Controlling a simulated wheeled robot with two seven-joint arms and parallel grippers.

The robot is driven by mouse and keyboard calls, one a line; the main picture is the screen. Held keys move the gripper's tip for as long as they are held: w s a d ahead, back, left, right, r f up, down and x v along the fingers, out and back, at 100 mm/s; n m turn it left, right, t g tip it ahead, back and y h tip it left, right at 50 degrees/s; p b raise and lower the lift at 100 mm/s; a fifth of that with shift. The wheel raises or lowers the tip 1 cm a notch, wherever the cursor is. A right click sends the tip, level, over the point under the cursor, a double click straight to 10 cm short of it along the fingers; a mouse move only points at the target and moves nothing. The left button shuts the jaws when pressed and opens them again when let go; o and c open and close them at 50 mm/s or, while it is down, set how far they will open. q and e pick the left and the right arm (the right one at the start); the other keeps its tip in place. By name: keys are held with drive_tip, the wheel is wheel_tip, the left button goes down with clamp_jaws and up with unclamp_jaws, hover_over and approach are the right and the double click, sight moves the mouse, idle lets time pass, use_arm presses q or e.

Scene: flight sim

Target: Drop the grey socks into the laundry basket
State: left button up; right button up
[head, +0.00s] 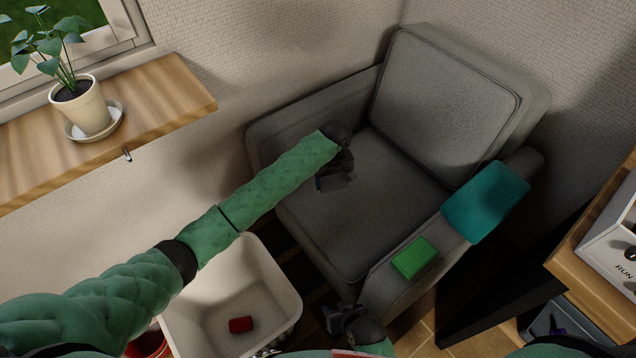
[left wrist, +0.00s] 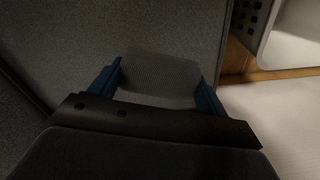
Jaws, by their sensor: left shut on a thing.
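My left gripper (head: 334,180) is over the seat of the grey armchair, near its left armrest. In the left wrist view its blue fingers (left wrist: 160,88) are shut on the grey socks (left wrist: 160,72), a ribbed grey bundle between them. In the head view the socks cannot be told apart from the dark gripper. The white laundry basket (head: 283,290) stands on the floor in front of the chair, lower left of the gripper. My right gripper (head: 340,318) is low beside the chair's front right corner; its jaws are too small and dark to read.
The armchair (head: 445,95) carries a teal cloth (head: 486,201) and a green block (head: 414,258) on its right armrest. A red item (head: 240,324) lies in the basket. A wooden shelf (head: 160,95) with a potted plant (head: 85,108) is at the left.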

use_arm(q)
drive_tip(key=s+d+r, duration=0.1)
drive_tip(key=d+r, duration=0.2)
drive_tip(key=d, duration=0.2)
drive_tip(key=shift+s+d+r, duration=0.25)
drive_tip(key=shift+s+r, duration=0.05)
drive_tip(key=shift+s, duration=0.05)
